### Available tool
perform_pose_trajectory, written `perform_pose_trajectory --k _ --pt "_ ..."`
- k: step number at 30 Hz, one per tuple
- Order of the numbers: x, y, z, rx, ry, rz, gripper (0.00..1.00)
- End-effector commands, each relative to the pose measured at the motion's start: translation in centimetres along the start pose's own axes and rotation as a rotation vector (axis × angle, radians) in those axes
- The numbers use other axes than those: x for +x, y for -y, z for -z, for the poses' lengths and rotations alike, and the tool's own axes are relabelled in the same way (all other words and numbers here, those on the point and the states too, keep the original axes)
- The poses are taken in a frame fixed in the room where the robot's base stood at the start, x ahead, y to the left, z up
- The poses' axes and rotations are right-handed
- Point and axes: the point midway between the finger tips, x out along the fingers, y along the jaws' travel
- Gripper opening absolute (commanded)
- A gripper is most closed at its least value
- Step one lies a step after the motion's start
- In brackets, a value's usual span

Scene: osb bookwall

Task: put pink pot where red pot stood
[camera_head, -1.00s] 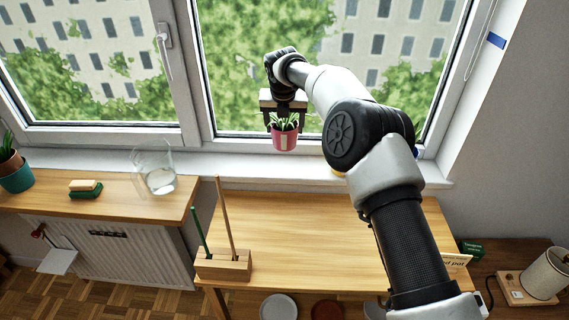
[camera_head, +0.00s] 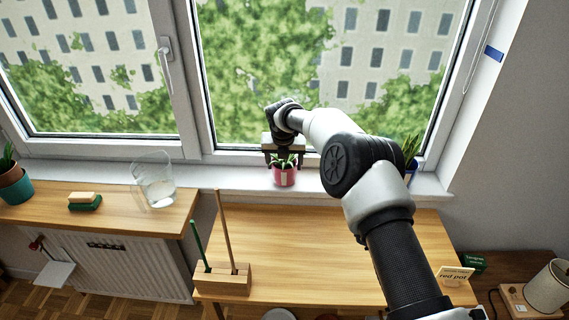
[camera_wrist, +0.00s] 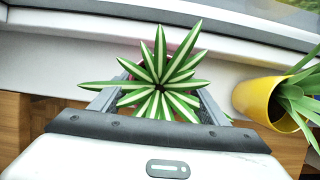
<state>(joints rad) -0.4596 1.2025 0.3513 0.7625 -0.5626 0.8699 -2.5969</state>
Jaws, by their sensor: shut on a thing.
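My gripper (camera_head: 284,162) is shut on the pink pot (camera_head: 285,177), which has a pale label and a striped green-and-white plant. The pot is upright at the window sill (camera_head: 232,180), left of my forearm; I cannot tell whether its base touches the sill. In the wrist view, the plant's leaves (camera_wrist: 160,86) spread between the two fingers of my gripper (camera_wrist: 157,103) and hide most of the pot. No red pot shows. A small sign (camera_head: 455,275) reading "red pot" stands at the table's right end.
A blue pot (camera_head: 410,172) is partly behind my arm. A glass (camera_head: 155,180) stands left, and a wooden block with upright sticks (camera_head: 222,278) is on the table (camera_head: 320,235).

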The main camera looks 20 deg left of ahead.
Motion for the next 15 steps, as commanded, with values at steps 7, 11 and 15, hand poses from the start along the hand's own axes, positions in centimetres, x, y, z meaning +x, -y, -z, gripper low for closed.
perform_pose_trajectory --k 7,11,15 --pt "0.28 0.0 0.14 0.0 -0.001 0.0 0.87" --pt "0.27 0.0 0.14 0.0 -0.001 0.0 0.87" --pt "0.15 -0.01 0.08 0.0 -0.001 0.0 0.87"
